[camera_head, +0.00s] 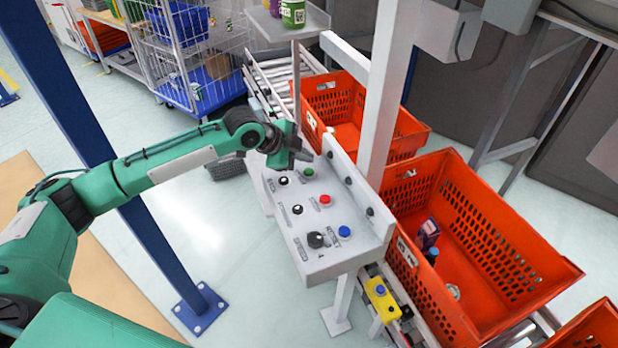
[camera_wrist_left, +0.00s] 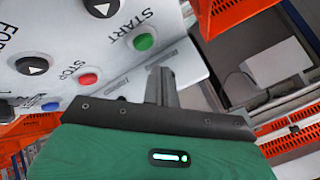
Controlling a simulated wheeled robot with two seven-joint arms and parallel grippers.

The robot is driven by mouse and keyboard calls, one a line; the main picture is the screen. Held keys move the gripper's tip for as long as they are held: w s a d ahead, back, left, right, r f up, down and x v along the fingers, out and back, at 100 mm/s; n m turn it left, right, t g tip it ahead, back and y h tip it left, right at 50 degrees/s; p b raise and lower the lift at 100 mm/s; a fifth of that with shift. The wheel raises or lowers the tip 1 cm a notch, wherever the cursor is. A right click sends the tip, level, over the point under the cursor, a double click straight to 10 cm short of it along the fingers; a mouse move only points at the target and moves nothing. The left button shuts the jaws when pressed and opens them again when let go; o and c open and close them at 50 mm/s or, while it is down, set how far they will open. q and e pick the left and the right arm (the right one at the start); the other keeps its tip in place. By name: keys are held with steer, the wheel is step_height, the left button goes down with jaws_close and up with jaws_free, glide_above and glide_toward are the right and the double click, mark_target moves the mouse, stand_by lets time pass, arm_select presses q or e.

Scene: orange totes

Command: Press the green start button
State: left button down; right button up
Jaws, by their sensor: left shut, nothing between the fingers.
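The green start button (camera_head: 309,172) is round and sits at the far end of a grey control panel (camera_head: 318,257). In the left wrist view, the green button (camera_wrist_left: 145,42) lies beside the word START, just past the fingertips. My left gripper (camera_head: 303,156) is shut and empty, close to the button on its far side in the head view. In the left wrist view its closed fingers (camera_wrist_left: 161,82) point toward the panel, and a small gap to the button shows. I cannot tell how high the tips are above the panel. My right gripper is out of view.
A red stop button (camera_head: 325,199), a blue button (camera_head: 344,231) and black knobs share the panel. A white post (camera_head: 390,90) rises beside it. Orange totes (camera_head: 480,235) stand on the conveyor to the right. A blue post (camera_head: 70,80) stands behind my left arm.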

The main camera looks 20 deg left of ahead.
mark_target(309, 172)
arm_select(q)
steer(key=shift+f, duration=0.65)
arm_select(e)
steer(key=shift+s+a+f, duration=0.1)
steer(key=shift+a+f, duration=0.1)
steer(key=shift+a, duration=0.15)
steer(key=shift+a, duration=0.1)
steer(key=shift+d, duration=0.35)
arm_select(q)
steer(key=shift+f, duration=0.1)
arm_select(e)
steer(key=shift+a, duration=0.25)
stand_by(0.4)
arm_select(q)
steer(key=shift+f, duration=0.1)
steer(key=shift+f, duration=0.3)
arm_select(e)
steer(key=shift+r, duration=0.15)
arm_select(q)
steer(key=shift+f, duration=0.15)
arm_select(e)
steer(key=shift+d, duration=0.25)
